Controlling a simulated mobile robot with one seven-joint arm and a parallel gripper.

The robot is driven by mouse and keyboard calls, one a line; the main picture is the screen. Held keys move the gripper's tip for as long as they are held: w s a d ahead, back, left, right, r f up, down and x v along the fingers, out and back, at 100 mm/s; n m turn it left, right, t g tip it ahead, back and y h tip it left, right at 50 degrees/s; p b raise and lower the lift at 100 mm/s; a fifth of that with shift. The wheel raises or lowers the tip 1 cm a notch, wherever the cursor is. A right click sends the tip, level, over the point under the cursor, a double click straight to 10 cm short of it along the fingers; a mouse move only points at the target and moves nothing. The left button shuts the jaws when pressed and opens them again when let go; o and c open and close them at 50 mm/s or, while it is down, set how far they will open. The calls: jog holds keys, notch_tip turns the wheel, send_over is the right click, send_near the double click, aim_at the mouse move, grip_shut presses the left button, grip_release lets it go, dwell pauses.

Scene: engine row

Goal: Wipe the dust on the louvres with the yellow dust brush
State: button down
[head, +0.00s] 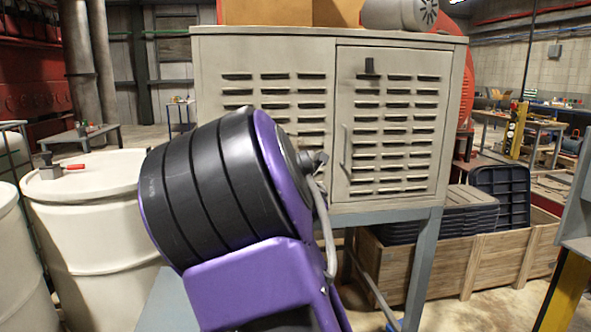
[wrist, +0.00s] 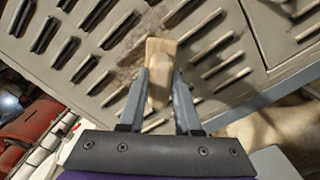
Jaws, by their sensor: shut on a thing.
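The louvres (head: 275,90) are rows of dark slots in the front of a grey metal cabinet (head: 330,40), on the left panel and on the right door. They also fill the wrist view (wrist: 85,65), tilted. Brownish, dust-like smudges (wrist: 125,55) show around some slots there. My gripper (wrist: 161,75) is shut on a pale tan-yellow handle, seemingly the dust brush (wrist: 160,58), held in front of the louvred panel. Its bristles are not visible, and I cannot tell whether it touches the panel. In the head view my purple and black arm hides the gripper and brush.
White drums (head: 95,230) stand at the left. A wooden crate (head: 490,260) with dark bins is under and right of the cabinet. A cabinet leg (head: 422,270) stands near my arm.

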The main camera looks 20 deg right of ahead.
jog(key=w+a+r+p, duration=0.2)
jog(key=w+a, duration=0.1)
jog(key=a, duration=0.9)
jog(key=shift+s+d+f+b, duration=0.1)
jog(key=shift+s+d+b, duration=0.3)
jog(key=shift+d, duration=1.25)
jog(key=shift+s+d+f+b, duration=0.1)
jog(key=shift+s+d+b, duration=0.3)
jog(key=shift+d, duration=1.3)
jog(key=shift+s+d+f+b, duration=0.15)
jog(key=shift+s+d, duration=0.4)
jog(key=shift+d, duration=1.1)
jog(key=shift+s+d, duration=0.9)
jog(key=shift+d, duration=4.2)
jog(key=shift+w+a+r, duration=0.3)
jog(key=shift+a, duration=1.45)
jog(key=shift+w+a+r, duration=0.25)
jog(key=shift+w+a, duration=0.1)
jog(key=shift+a, duration=1.4)
jog(key=shift+w+a+r, duration=0.3)
jog(key=shift+a, duration=1.45)
